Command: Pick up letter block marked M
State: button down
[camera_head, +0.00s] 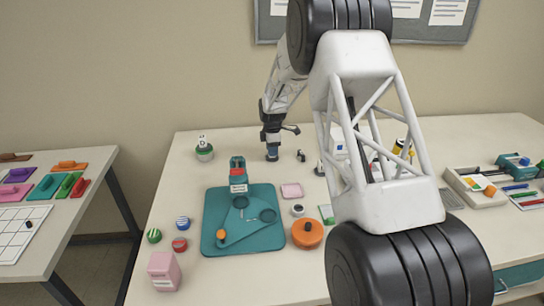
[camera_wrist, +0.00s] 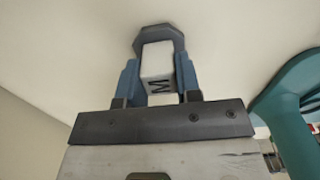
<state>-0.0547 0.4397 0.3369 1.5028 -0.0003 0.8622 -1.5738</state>
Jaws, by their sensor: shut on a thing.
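The letter block marked M (camera_wrist: 157,63) is a whitish block with a dark M on the side facing the wrist camera. My gripper (camera_wrist: 158,80) is shut on it, with one blue finger on each side. A dark grey many-sided shape shows around the block's far end; I cannot tell whether the two touch. In the head view my gripper (camera_head: 272,152) points down over the back of the table, behind the teal mat. The block is too small to make out there.
A small dark item (camera_head: 301,156) sits just right of my gripper. A green-and-white round container (camera_head: 204,152) stands to the left.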

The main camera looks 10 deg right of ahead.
jog(key=shift+r, duration=0.1)
jog(key=shift+r, duration=0.75)
notch_tip(320, 180, up, 2)
jog(key=s, duration=0.5)
jog(key=s+r, duration=0.1)
jog(key=s, duration=1)
jog(key=shift+d+r, duration=0.2)
jog(key=shift+d, duration=0.2)
